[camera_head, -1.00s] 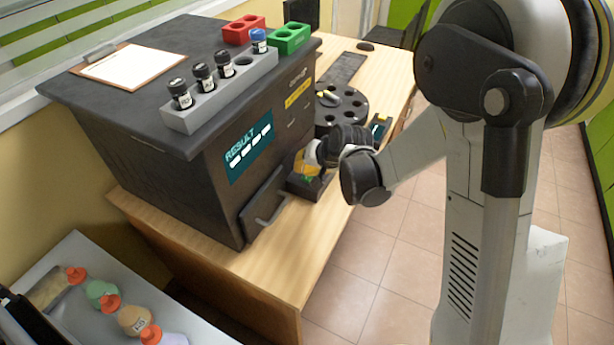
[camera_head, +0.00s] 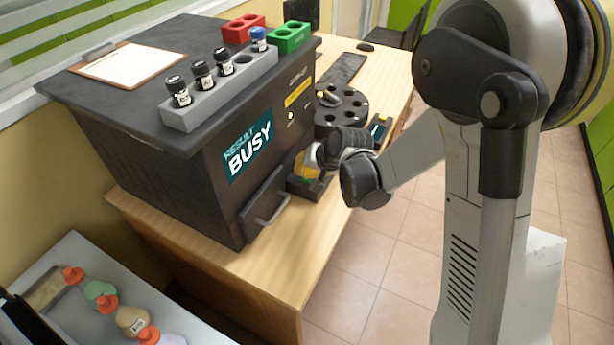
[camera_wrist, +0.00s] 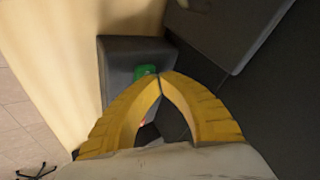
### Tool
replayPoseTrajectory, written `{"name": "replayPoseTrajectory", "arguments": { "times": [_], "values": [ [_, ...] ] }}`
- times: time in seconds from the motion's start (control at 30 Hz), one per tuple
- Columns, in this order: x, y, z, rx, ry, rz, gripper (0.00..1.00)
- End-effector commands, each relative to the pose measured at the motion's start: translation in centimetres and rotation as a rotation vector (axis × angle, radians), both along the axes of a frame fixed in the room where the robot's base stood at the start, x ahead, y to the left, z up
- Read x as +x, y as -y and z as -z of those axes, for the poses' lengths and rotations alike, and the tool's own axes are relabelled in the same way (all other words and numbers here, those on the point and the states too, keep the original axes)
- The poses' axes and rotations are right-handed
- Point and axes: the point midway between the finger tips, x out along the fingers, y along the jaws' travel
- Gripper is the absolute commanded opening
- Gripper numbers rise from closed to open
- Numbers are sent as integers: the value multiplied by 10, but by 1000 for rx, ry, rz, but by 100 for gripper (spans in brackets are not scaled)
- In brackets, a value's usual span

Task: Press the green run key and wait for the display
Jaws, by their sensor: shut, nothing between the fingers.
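The display (camera_head: 248,147) on the front of the dark analyser (camera_head: 215,200) reads "RESULT" with "BUSY" in large white letters. In the wrist view the green run key (camera_wrist: 146,71) shows on a dark key block (camera_wrist: 137,50) at the analyser's foot. My gripper's yellow fingers (camera_wrist: 160,76) are shut with nothing between them. Their tips are right at the key and cover part of it; I cannot tell whether they still touch it. In the head view my gripper (camera_head: 308,168) is low at the key block (camera_head: 311,187), and the key is hidden there.
A grey rack (camera_head: 220,90) with several capped vials stands on the analyser, near a red holder (camera_head: 243,28), a green holder (camera_head: 289,38) and a clipboard (camera_head: 130,64). A black carousel (camera_head: 342,110) stands beyond my gripper. The wooden table (camera_head: 270,265) is clear in front.

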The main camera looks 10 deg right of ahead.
Motion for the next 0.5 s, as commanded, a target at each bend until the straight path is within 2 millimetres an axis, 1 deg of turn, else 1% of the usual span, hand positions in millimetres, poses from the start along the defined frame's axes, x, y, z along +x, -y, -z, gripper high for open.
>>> {"name": "replayPoseTrajectory", "arguments": {
  "times": [0.23,0.5],
  "values": [
    [0,0,-3,0,-1,0,0],
    [0,0,-18,0,0,0,0]
  ]
}}
